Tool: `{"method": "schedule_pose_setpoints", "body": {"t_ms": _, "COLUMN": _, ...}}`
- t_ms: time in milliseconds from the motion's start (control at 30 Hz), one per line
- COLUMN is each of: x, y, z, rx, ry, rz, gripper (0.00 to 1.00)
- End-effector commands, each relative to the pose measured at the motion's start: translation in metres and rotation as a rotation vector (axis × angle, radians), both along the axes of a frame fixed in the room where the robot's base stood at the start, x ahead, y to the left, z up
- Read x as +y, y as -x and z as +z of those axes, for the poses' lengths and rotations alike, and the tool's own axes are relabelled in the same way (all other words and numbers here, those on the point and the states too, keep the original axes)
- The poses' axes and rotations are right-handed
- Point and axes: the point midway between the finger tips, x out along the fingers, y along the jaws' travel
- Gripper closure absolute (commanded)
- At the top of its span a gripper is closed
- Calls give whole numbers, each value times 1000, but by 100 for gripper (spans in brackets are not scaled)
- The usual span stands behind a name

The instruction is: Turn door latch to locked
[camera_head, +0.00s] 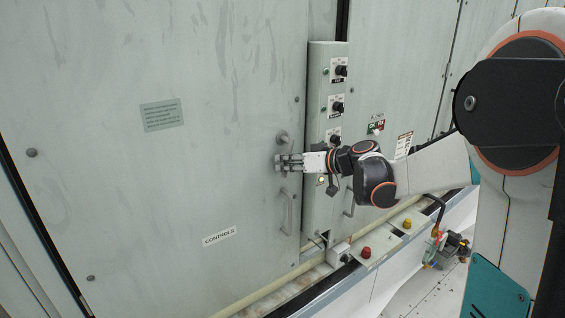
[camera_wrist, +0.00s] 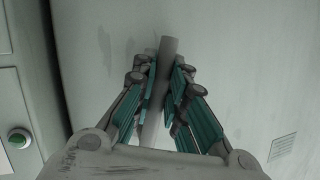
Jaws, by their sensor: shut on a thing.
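The door latch (camera_head: 283,137) is a small grey handle on the pale cabinet door marked CONTROLS, near the door's right edge. In the wrist view the latch is a grey bar (camera_wrist: 169,52) running lengthwise between my fingers. My gripper (camera_head: 279,162) is at the latch, just below its visible upper end. In the wrist view my gripper (camera_wrist: 168,95) has its teal-lined fingers closed around the bar from both sides. The lower part of the latch is hidden by my gripper in the head view. I see no marking for the locked position.
A fixed D-shaped pull handle (camera_head: 286,212) is just below my gripper. A narrow control box (camera_head: 318,80) with black knobs stands right of the door, close to my wrist. A yellow pipe (camera_head: 270,290) and a ledge with a red button (camera_head: 366,252) run below.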

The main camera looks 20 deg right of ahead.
Motion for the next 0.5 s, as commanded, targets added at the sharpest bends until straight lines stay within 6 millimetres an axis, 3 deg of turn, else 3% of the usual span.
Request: {"method": "schedule_pose_setpoints", "body": {"t_ms": 500, "x": -16, "y": -5, "z": -2, "rx": -86, "ry": 263, "rz": 0, "gripper": 100}}
